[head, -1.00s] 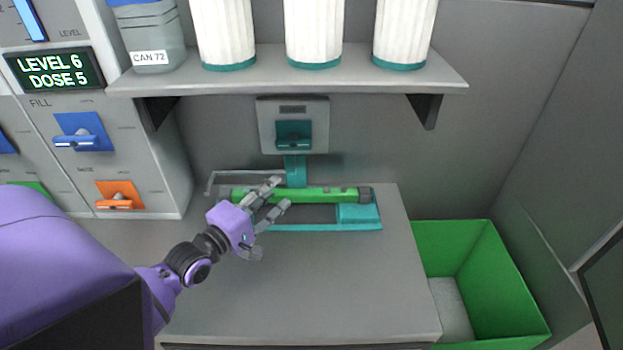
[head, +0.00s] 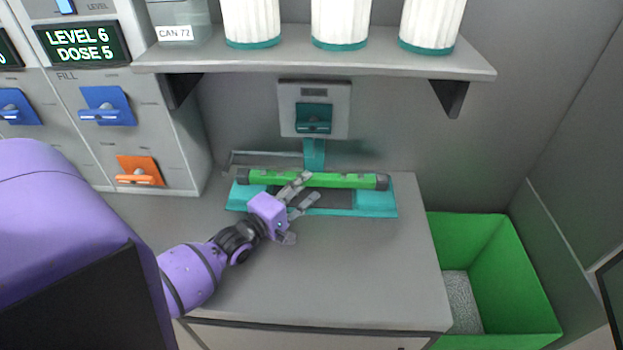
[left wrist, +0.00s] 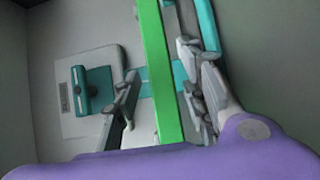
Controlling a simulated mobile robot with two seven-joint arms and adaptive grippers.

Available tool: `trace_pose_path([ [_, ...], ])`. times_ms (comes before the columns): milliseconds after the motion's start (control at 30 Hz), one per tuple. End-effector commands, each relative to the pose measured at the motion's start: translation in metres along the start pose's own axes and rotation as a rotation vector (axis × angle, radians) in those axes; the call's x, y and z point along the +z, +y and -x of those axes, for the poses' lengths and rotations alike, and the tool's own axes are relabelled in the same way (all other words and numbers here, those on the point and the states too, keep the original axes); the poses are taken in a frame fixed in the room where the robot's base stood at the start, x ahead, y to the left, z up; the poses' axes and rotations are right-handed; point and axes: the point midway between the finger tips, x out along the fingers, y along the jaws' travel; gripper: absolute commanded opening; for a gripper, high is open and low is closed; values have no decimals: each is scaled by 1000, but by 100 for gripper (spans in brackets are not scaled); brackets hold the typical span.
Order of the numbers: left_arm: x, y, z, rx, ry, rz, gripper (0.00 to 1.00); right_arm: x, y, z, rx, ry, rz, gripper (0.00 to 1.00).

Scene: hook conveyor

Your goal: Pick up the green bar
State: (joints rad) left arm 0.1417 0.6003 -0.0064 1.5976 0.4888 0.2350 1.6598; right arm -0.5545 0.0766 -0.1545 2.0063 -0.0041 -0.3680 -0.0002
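The green bar (head: 335,181) lies lengthwise at the teal holder (head: 377,204) on the grey bench, below the wall panel. It has dark end caps. My left gripper (head: 311,187) is at the bar, left of its middle. In the head view one finger crosses over the bar and the other is in front of it. In the left wrist view the fingers (left wrist: 160,85) are spread on either side of the bar (left wrist: 157,60). A gap shows at the left finger; whether the right finger touches is unclear. My right gripper is out of view.
A wall panel with a teal lever (head: 314,118) is behind the bar. A shelf (head: 330,60) with white canisters overhangs it. A green bin (head: 500,275) stands right of the bench (head: 350,270). Dispensers with blue and orange levers (head: 140,170) are at left. The bench front is clear.

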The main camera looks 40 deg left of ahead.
Motion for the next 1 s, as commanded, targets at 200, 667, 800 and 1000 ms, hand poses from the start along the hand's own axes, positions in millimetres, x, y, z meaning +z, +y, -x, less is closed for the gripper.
trace_pose_path([
  [200, 0, 0, -22, -1, 0, 1, 39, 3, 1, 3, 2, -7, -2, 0],
  [667, 0, -1, -22, -1, 0, 1, 8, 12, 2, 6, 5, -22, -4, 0],
  [800, 0, 0, -22, -1, 0, 1, 0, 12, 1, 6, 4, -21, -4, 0],
  [1000, 0, 2, -23, 3, -1, 1, 0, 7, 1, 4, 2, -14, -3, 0],
])
